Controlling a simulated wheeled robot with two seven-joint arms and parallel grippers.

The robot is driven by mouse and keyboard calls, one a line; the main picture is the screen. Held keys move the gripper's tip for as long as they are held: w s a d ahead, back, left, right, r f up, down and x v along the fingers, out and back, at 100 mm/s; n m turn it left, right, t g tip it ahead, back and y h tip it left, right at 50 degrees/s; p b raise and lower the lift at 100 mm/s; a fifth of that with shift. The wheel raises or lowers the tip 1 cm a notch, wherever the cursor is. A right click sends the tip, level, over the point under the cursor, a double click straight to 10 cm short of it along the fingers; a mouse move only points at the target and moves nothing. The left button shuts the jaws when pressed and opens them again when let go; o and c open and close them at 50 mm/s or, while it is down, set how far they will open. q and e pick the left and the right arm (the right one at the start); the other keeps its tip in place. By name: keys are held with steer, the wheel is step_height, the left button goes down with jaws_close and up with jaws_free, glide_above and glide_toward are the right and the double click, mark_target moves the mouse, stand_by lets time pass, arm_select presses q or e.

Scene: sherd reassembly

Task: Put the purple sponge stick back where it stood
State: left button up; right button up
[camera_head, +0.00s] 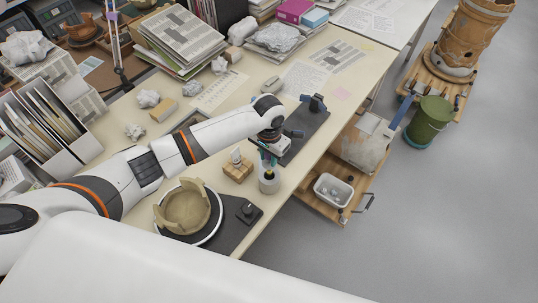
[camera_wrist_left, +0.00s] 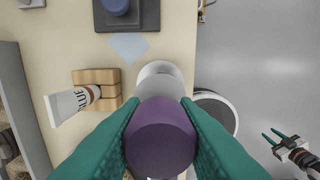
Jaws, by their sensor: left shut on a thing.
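The purple sponge stick (camera_wrist_left: 160,138) is between the teal fingers of my left gripper (camera_wrist_left: 160,145), its purple end facing the wrist camera. The left gripper (camera_head: 268,157) is shut on it, above the table near its front edge. A pale grey-white round pot (camera_head: 268,182) stands just below the fingers in the head view. A whitish cylinder (camera_wrist_left: 158,72) shows just beyond the purple end in the wrist view. I cannot tell whether the stick's lower end is inside the pot. My right gripper (camera_wrist_left: 278,138) shows at the wrist view's right, its two teal fingers apart and empty.
A wooden block (camera_head: 238,171) with a glue tube (camera_wrist_left: 72,104) stands left of the pot. A turntable with a tan bowl (camera_head: 185,208) is nearer the camera. The table edge and a low wooden cart (camera_head: 350,165) are to the right.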

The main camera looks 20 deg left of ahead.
mark_target(269, 163)
arm_select(q)
steer(key=shift+f+b, duration=0.6)
steer(key=shift+f, duration=1.05)
steer(key=shift+f+b, duration=0.7)
steer(key=shift+f, duration=0.8)
steer(key=shift+f, duration=0.1)
steer(key=shift+f, duration=0.2)
steer(key=o, duration=0.9)
steer(key=shift+c, duration=0.2)
